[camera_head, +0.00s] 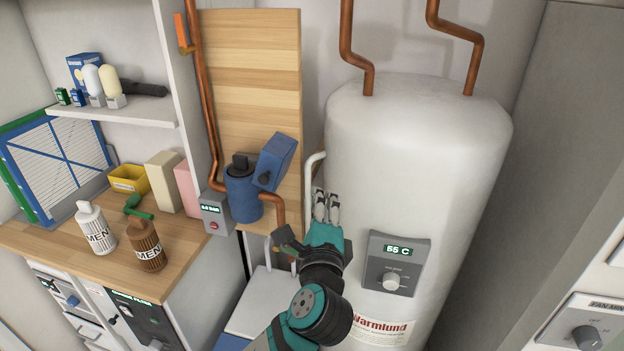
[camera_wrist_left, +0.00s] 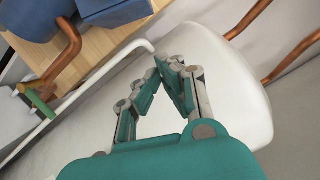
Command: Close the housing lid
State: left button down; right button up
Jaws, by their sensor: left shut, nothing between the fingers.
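A blue cylindrical housing (camera_head: 243,196) is mounted on the wooden board, with a dark part on its top. A blue box-shaped part (camera_head: 278,158), which looks like the lid, sticks up tilted at its upper right; it seems swung open. In the left wrist view, part of the blue lid (camera_wrist_left: 112,10) and the housing (camera_wrist_left: 35,18) show at the upper left, cut off by the edge. My left gripper (camera_head: 326,205) is shut and empty, in front of the white tank, to the right of and apart from the housing. Its fingertips also show in the wrist view (camera_wrist_left: 170,68).
The white tank (camera_head: 415,145) with a 55 C control box (camera_head: 397,264) stands close by my left gripper. Copper pipes (camera_head: 202,100) and a white pipe (camera_head: 308,180) run near the housing. Bottles (camera_head: 146,247) stand on the wooden counter (camera_head: 190,262) at the left.

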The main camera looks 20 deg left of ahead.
aim_at(273, 165)
pick_arm(q)
jog(key=w+a+r+p, duration=0.2)
jog(key=w+a+p, duration=0.2)
jog(key=w+a, duration=0.3)
jog(key=shift+w+p, duration=0.3)
jog(key=shift+w, duration=0.45)
jog(key=shift+w+d, duration=0.1)
